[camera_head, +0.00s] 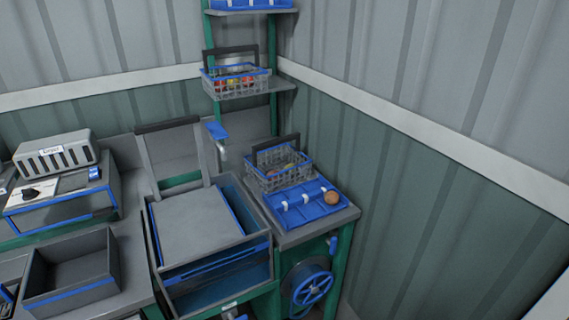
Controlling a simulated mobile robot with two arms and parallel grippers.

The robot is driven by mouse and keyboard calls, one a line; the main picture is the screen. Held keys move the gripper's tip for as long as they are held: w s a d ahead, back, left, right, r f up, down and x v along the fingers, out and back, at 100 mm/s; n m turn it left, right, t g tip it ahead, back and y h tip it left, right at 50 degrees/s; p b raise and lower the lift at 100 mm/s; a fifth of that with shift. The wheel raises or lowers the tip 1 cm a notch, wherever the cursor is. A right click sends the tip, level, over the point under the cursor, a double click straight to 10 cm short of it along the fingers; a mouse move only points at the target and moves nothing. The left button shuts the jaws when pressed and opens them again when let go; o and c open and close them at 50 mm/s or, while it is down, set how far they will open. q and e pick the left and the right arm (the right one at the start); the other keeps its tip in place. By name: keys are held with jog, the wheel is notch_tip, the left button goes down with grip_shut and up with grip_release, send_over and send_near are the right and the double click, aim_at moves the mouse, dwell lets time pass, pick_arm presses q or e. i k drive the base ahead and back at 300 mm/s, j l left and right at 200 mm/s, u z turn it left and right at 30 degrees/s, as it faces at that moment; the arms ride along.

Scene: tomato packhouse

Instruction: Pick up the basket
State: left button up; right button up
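A grey wire basket (271,181) with a blue rim and a dark upright handle stands on the right-hand counter, against the corner. Neither of my grippers can be made out in the head view, and nothing touches either basket.
In front of the lower basket lies a blue tray (305,213) with white pieces and a round brown item (332,197). A sink unit with a grey board (197,228) is to its left. An empty grey bin (73,280) stands lower left. A blue handwheel (312,289) sits below the counter.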

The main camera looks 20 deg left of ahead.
aim_at(271, 145)
jog(key=u, duration=1.4)
jog(key=i+l, duration=0.1)
jog(key=i, duration=0.25)
jog(key=i+u, duration=0.1)
jog(key=i, duration=0.2)
